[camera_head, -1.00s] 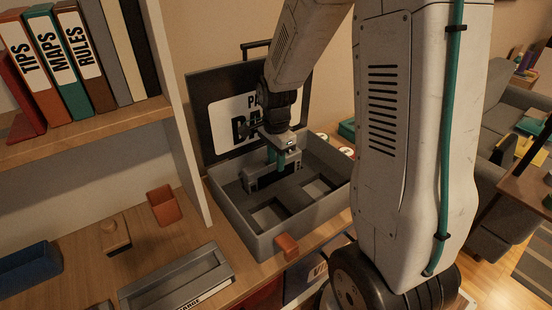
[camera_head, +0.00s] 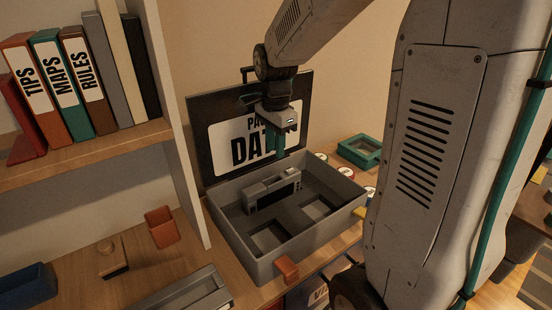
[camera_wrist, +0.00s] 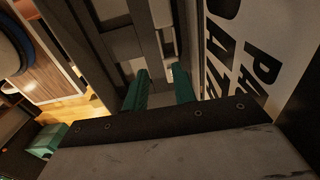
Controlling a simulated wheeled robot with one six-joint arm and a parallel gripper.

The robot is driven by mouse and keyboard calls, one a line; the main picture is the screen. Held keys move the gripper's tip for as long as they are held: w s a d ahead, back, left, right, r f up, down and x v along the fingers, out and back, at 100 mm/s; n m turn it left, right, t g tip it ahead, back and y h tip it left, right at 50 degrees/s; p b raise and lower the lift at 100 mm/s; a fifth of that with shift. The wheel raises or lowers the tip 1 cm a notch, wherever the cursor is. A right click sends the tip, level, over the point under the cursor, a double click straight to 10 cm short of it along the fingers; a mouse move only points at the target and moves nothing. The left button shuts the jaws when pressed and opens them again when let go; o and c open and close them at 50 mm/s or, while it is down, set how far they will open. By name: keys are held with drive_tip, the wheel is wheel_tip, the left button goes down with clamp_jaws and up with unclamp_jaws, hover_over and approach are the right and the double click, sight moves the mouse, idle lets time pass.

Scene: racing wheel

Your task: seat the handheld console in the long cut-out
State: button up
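The grey handheld console (camera_head: 272,191) with a dark screen is in the back part of the open grey case (camera_head: 262,268). It stands on its long edge, screen facing front, behind two square cut-outs. The long cut-out is not clearly visible; I cannot tell how deep the console sits in it. My gripper (camera_head: 281,146) is above the case, in front of its lid and clear of the console. In the wrist view my gripper's green fingers (camera_wrist: 158,90) are apart with nothing held between them.
The raised lid (camera_head: 203,125) stands behind the case. A shelf with binders (camera_head: 62,85) is at the left. An orange holder (camera_head: 161,226), a wooden block (camera_head: 112,262) and a grey tray (camera_head: 190,291) are on the desk. A teal tray (camera_head: 360,150) is right of the case.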

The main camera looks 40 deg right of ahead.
drive_tip(key=s+a+r+n, duration=0.2)
drive_tip(key=s+a+n, duration=0.1)
drive_tip(key=s+n, duration=0.3)
drive_tip(key=s+a+r+n, duration=0.2)
drive_tip(key=s+n, duration=0.4)
drive_tip(key=s, duration=0.3)
drive_tip(key=s+a+r+n+t, duration=0.1)
drive_tip(key=s+a+r+n, duration=0.1)
drive_tip(key=s+a+n, duration=0.3)
drive_tip(key=s+n, duration=0.1)
drive_tip(key=s, duration=0.1)
drive_tip(key=shift+s+r, duration=0.4)
